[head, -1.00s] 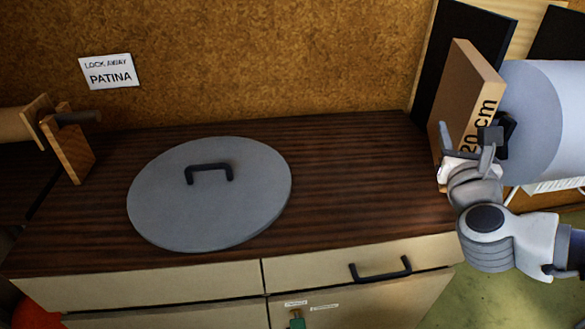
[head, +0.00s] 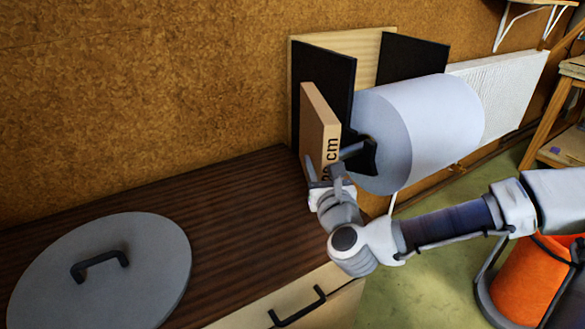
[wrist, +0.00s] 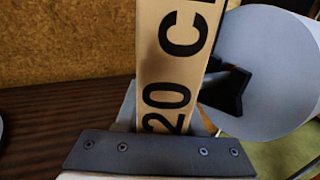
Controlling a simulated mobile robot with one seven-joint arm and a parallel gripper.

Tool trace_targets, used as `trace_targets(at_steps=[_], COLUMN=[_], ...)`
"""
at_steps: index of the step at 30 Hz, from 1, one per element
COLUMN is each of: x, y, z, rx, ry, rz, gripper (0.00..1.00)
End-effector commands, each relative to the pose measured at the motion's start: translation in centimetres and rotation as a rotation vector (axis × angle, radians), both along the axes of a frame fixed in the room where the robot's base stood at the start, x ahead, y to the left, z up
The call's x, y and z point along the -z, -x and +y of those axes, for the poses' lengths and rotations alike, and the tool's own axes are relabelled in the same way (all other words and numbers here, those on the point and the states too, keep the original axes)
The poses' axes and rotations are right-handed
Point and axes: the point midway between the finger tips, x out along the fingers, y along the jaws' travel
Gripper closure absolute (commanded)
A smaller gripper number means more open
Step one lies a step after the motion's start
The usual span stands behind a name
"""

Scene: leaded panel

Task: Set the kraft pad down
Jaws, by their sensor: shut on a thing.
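The kraft pad (head: 320,125) is a tan upright slab with "20 cm" in black on its narrow edge. My gripper (head: 327,178) is shut on its lower part at the right end of the dark wooden worktop (head: 235,215). In the wrist view the pad (wrist: 178,60) rises upright from between the fingers (wrist: 165,120). Its bottom is hidden by my gripper, so I cannot tell whether it touches the worktop.
A large grey roll (head: 430,120) on a black holder is close right of the pad. A black panel (head: 325,75) stands behind it. A round grey lid (head: 110,275) with a handle lies on the left. Bare worktop lies between lid and pad.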

Motion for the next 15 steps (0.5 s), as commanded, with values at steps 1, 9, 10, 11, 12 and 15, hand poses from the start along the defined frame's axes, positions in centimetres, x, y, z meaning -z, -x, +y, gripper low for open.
trace_targets(at_steps=[1,9,10,11,12,15], x=[-0.6,3.8,4.1,4.4,4.8,5.5], y=[-0.1,-4.3,-4.8,-5.4,-6.0,-7.2], z=[0.5,3.2,3.5,3.8,4.2,4.9], rx=[-0.006,-0.006,-0.006,-0.005,-0.006,-0.006], ry=[0.0,0.002,0.001,0.001,0.002,0.002], rz=[-0.001,-0.005,-0.004,-0.004,-0.005,-0.005], gripper=[1.0,1.0,1.0,1.0,1.0,1.0])
